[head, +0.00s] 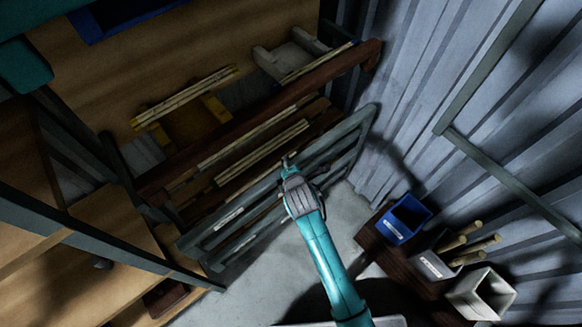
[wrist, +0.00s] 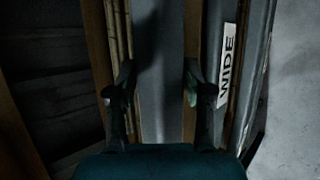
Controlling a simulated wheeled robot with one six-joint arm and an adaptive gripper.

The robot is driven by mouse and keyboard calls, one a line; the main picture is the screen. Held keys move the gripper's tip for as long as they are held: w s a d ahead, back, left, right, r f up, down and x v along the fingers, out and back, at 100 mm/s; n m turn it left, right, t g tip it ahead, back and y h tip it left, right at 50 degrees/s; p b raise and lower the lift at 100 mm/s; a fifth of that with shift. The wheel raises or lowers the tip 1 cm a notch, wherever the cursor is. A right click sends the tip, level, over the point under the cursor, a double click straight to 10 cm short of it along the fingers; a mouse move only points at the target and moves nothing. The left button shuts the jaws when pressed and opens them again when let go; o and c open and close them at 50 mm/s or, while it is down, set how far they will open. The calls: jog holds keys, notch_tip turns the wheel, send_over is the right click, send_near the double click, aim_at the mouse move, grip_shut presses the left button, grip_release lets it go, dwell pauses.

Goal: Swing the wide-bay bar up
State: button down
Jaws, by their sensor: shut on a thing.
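The wide-bay bar is a long grey bar (head: 252,190) that runs slantwise across the front of the rattan rack in the head view. My gripper (head: 289,163) is at its upper middle. In the wrist view a broad grey bar (wrist: 160,45) lies between the two fingers of my gripper (wrist: 158,88), which is shut on it. A white label reading WIDE (wrist: 228,66) is just right of the right finger, on a grey strip beside the bar. The exact finger contact is dark.
Pale rattan poles (head: 262,152) lie on the rack behind the bars. Further grey rails sit below. A blue bin (head: 404,218), a grey bin with poles (head: 436,262) and a white bin (head: 482,294) stand at lower right. A corrugated wall (head: 405,110) closes the right side.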

jog(key=shift+s+a+f, duration=0.1)
jog(key=shift+a+f, duration=0.05)
jog(key=shift+a, duration=0.1)
jog(key=c, duration=0.7)
grip_release()
jog(key=shift+a, duration=0.1)
jog(key=v, duration=1.2)
